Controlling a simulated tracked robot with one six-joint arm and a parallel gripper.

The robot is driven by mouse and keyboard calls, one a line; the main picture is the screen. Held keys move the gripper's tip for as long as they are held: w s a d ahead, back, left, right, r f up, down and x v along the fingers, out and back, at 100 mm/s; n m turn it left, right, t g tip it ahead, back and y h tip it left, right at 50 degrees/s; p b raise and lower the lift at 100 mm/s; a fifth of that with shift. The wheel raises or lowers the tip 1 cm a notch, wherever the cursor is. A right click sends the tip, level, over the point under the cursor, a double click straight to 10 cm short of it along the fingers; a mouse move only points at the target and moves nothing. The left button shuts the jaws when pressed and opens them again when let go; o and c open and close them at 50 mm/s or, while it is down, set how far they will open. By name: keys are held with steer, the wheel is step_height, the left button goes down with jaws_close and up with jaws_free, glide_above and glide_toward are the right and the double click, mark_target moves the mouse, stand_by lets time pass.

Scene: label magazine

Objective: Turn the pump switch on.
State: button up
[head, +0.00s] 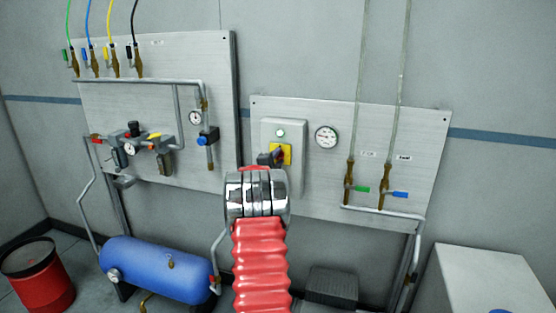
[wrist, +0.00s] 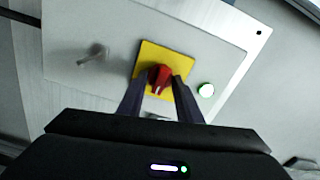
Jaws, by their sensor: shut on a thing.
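The pump switch is a red rotary knob (wrist: 161,73) on a square yellow plate (wrist: 150,56). A white mark shows on the knob's lower part in the wrist view. In the head view the yellow plate (head: 287,148) sits on a grey box (head: 297,128), partly hidden by my arm and gripper. My gripper (wrist: 159,80) is shut on the knob, with one dark finger on each side. It also shows in the head view (head: 279,157). A round green lamp (wrist: 206,91) on the box looks bright; in the head view the lamp (head: 280,132) is pale green.
A round gauge (head: 326,136) is right of the box, with two vertical tubes and green (head: 362,189) and blue (head: 400,194) valve handles farther right. A second panel (head: 150,65) with hoses and regulators is on the left. A blue tank (head: 155,270) stands below.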

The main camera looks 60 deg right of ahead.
steer(key=shift+s+f, duration=0.1)
steer(key=shift+f, duration=0.15)
steer(key=o, duration=0.8)
steer(key=shift+o, duration=1.2)
steer(key=shift+r, duration=0.15)
steer(key=shift+a, duration=0.15)
steer(key=s+a, duration=0.2)
steer(key=a, duration=1.1)
steer(key=shift+a, duration=0.2)
